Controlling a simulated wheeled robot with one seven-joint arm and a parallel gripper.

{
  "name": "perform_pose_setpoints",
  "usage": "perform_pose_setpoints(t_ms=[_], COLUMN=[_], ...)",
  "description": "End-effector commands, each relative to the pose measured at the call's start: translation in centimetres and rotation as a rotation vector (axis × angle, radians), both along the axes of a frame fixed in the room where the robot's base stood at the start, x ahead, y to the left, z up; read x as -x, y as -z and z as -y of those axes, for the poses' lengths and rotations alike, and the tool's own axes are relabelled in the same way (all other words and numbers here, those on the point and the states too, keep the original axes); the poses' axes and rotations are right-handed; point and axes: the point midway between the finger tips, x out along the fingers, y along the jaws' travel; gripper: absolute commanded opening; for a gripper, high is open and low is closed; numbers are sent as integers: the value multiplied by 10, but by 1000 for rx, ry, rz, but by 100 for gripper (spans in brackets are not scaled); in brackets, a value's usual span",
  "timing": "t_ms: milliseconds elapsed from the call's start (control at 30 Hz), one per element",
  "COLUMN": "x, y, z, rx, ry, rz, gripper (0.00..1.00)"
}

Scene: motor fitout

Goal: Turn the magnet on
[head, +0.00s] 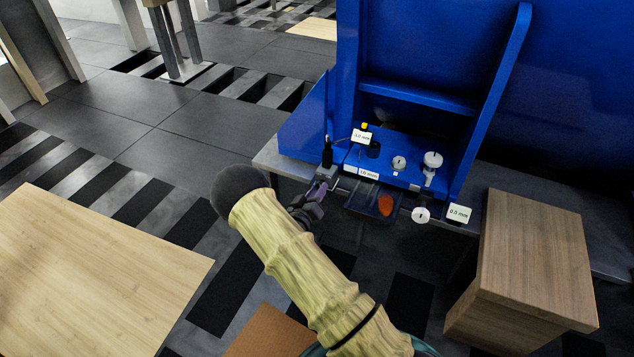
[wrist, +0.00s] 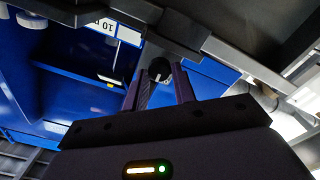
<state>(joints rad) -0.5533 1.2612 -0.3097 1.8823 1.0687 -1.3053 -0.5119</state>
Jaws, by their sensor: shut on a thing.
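A dark round knob (wrist: 160,70) with a small pale mark shows in the wrist view, on the end of a grey block (wrist: 172,42). I take this block to be the magnet and the knob its switch. My gripper (wrist: 161,84) has one finger on each side of the knob and is shut on it. In the head view my gripper (head: 318,190) is at the front edge of the blue machine's bench, at a small grey block (head: 326,172) below a black upright piece (head: 327,153). The knob is hidden there by the gripper.
The blue machine (head: 420,98) carries white dials (head: 432,160) and labels. An orange oval (head: 385,205) shows at its front, right of my gripper. A wooden box (head: 535,250) stands at the right, a wooden tabletop (head: 90,270) at the left. Floor behind the tabletop is open.

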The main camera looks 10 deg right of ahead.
Motion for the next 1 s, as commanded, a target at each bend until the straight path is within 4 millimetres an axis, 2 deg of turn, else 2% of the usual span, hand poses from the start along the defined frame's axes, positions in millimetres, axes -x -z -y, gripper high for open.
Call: perform_pose_setpoints(t_ms=[33, 600, 1000], x=[1, 0, 0], y=[-4, -1, 1], z=[0, 0, 0], rx=[38, 446, 569], ry=[-1, -1, -1], rz=[-30, -326, -415], gripper=[4, 4, 4])
